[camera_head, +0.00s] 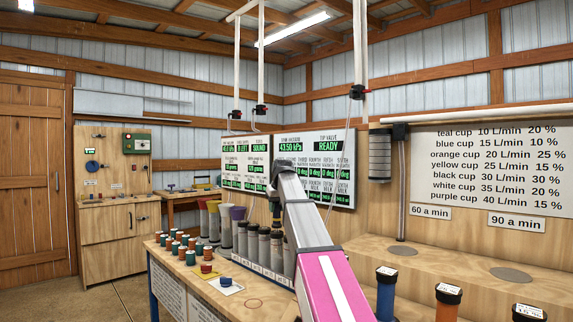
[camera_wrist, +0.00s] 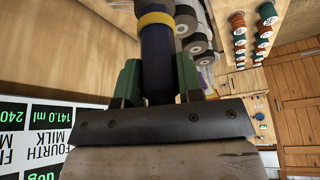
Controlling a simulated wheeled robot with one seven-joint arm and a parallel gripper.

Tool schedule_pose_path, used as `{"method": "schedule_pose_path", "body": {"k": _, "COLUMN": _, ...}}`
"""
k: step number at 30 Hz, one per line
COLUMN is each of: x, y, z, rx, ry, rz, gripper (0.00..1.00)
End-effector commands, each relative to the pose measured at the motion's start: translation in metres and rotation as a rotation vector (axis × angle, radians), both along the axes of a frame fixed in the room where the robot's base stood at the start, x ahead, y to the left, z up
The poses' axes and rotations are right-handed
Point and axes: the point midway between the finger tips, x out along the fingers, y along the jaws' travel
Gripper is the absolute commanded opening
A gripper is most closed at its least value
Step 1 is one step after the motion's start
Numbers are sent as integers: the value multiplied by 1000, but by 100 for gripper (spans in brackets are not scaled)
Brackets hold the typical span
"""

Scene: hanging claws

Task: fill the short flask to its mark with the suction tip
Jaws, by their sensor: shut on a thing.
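In the wrist view my gripper (camera_wrist: 159,78) has its green fingers closed on either side of a dark blue cylinder (camera_wrist: 157,48) with a yellow band. Its far end runs out of the top of the view. I cannot tell whether it is the suction tip. In the head view my pink and grey arm reaches to the row of grey cylinders (camera_head: 253,242) on the bench, and its end is mostly hidden. The cylinders also show in the wrist view (camera_wrist: 195,43), right of the held thing. I cannot tell which is the short flask, and no fill mark is readable.
Several small spools (camera_head: 178,246) stand on the bench (camera_head: 262,284) at left. Claws (camera_head: 357,92) hang from above, near a ribbed grey cylinder (camera_head: 380,156). Screens (camera_head: 315,165) stand behind the row.

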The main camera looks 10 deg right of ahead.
Motion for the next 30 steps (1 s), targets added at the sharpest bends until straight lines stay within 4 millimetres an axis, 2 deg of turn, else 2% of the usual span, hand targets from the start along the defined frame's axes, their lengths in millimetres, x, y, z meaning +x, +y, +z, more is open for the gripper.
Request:
{"method": "schedule_pose_path", "body": {"k": 22, "x": 0, "y": 0, "z": 0, "rx": 0, "ry": 0, "rz": 0, "gripper": 4}}
{"method": "schedule_pose_path", "body": {"k": 30, "x": 0, "y": 0, "z": -6, "rx": 0, "ry": 1, "rz": 0, "gripper": 4}}
